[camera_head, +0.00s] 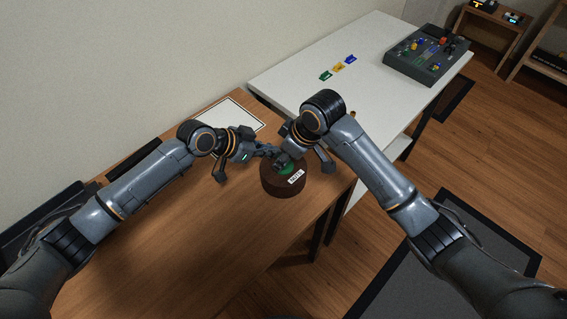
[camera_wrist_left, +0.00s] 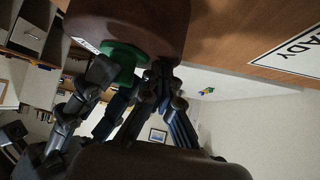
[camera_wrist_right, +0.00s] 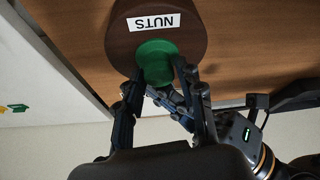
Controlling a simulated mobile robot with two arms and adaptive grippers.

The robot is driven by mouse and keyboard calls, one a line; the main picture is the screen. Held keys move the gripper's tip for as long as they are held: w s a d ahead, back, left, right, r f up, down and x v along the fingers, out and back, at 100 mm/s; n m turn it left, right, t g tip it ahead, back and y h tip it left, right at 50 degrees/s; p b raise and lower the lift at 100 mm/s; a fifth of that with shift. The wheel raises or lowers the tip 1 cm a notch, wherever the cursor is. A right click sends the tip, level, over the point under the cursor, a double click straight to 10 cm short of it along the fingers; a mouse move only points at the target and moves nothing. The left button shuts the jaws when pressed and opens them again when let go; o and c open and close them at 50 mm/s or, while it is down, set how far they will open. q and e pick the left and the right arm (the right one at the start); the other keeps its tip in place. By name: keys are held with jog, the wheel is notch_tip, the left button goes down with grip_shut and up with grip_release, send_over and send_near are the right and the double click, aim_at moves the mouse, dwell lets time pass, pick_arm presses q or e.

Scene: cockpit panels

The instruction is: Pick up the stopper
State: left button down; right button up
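The green stopper (camera_head: 288,170) sits at the top of a round dark brown jar (camera_head: 278,184) labelled NUTS, on the wooden table. In the right wrist view the stopper (camera_wrist_right: 157,60) lies between the fingertips of my right gripper (camera_wrist_right: 160,74). Its fingers are apart, but I cannot tell whether they press on the stopper. My left gripper (camera_head: 268,150) is close beside it, fingers apart and nothing seen between them. In the left wrist view the stopper (camera_wrist_left: 122,62) shows partly behind dark fingers. The grippers partly hide it in the head view.
A white sheet with a dark border (camera_head: 230,118) lies behind the left gripper. A white table (camera_head: 300,62) adjoins, with small coloured pieces (camera_head: 338,67) and a dark control panel (camera_head: 427,53). The wooden table's front left is clear. The two grippers are very close together.

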jog(key=c, duration=0.4)
jog(key=shift+r, duration=0.1)
notch_tip(320, 180, up, 10)
jog(key=shift+f, duration=0.1)
dwell(0.4)
